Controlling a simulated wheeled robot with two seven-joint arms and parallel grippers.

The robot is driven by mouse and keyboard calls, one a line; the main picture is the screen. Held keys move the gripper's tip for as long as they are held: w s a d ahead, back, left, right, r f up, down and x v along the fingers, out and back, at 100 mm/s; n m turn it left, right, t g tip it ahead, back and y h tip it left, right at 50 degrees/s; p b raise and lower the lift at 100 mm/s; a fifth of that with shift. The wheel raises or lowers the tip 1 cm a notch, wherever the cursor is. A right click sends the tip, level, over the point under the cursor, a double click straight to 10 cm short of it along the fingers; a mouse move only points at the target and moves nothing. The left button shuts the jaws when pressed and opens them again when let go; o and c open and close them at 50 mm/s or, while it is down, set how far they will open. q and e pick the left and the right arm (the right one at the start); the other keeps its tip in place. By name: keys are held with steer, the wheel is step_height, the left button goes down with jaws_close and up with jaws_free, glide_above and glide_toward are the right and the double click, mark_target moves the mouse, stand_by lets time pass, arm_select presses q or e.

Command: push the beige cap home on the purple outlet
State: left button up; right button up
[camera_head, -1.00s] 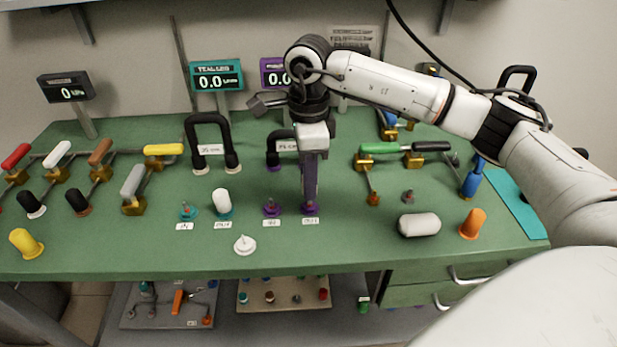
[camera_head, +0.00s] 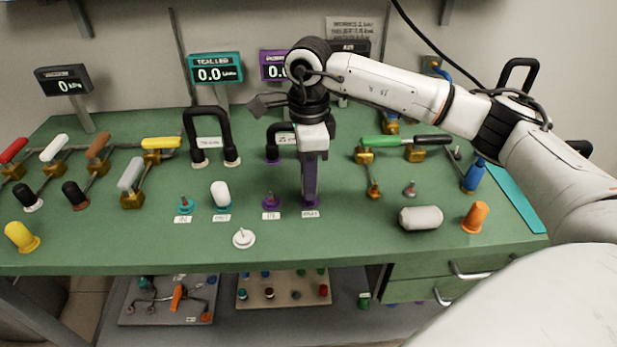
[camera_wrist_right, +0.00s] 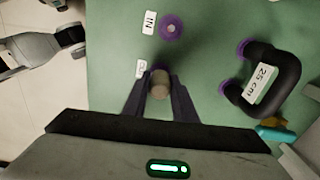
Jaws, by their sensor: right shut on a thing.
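My right gripper (camera_head: 310,196) points straight down over the purple outlet (camera_head: 310,203), the right one of the two purple ports. In the right wrist view the gripper (camera_wrist_right: 160,95) is shut on the beige cap (camera_wrist_right: 160,88), which shows end-on between the fingers. A bit of the outlet's purple base (camera_wrist_right: 160,69) shows just beyond the cap. The cap looks lined up over the outlet or on it; its seating depth is hidden. In the head view the fingers hide the cap. My left gripper is not in view.
The purple inlet (camera_head: 271,202) stands bare to the left. A black-handled loop (camera_head: 281,140) stands behind. A white cap covers a teal port (camera_head: 221,195). A white disc (camera_head: 243,238) lies in front; a grey cylinder (camera_head: 421,218) and orange cap (camera_head: 475,217) are to the right.

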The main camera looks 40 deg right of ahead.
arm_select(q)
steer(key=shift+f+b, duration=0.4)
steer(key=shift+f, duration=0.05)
arm_select(e)
steer(key=shift+f, duration=0.8)
steer(key=o, duration=1.1)
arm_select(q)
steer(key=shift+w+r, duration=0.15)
arm_select(e)
steer(key=shift+r, duration=0.1)
step_height(320, 180, up, 4)
steer(key=shift+f, duration=0.2)
step_height(320, 180, up, 7)
steer(key=shift+f, duration=0.15)
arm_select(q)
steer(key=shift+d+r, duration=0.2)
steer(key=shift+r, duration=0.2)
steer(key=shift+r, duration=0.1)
